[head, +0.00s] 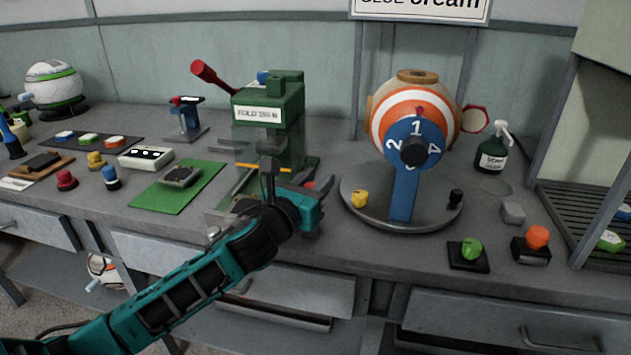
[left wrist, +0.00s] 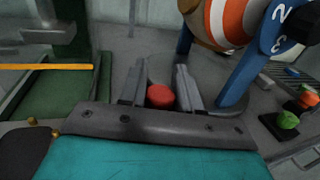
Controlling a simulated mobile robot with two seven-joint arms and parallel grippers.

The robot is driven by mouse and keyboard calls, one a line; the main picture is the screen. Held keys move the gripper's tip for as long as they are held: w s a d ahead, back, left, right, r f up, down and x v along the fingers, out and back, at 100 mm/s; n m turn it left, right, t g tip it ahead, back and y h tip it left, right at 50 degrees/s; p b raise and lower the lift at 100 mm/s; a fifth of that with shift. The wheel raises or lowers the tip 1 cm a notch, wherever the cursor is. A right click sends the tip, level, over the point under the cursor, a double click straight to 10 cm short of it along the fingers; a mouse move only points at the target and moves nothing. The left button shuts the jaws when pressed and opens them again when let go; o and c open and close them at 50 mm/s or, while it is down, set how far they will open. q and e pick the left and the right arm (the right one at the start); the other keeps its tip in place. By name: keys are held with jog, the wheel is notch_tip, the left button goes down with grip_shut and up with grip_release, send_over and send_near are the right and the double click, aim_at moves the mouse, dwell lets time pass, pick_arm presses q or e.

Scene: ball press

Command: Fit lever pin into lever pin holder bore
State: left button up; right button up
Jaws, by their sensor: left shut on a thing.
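My left gripper (head: 316,186) is in front of the green press, at its right side. In the left wrist view its two grey fingers (left wrist: 160,88) are shut on a small red round-topped piece, which looks like the lever pin (left wrist: 160,97). The rest of the pin is hidden between the fingers. The green press (head: 272,125) has a red lever (head: 213,77) at its upper left. I cannot make out the lever pin holder or its bore for certain. My right gripper is out of view.
An orange-and-white striped drum with a blue numbered dial (head: 415,150) stands on a round grey base (head: 361,212) right of my gripper. A green mat (head: 165,200) lies to the left. Green (head: 471,249) and orange (head: 537,237) knobs stand at the front right.

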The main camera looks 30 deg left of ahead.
pick_arm(q)
jog(key=shift+f+b, duration=1.45)
jog(key=shift+f, duration=0.9)
jog(key=o, duration=1.1)
jog(key=shift+s, duration=0.1)
jog(key=shift+s+a+p, duration=0.2)
jog(key=shift+s+p, duration=0.15)
jog(key=shift+s, duration=6.05)
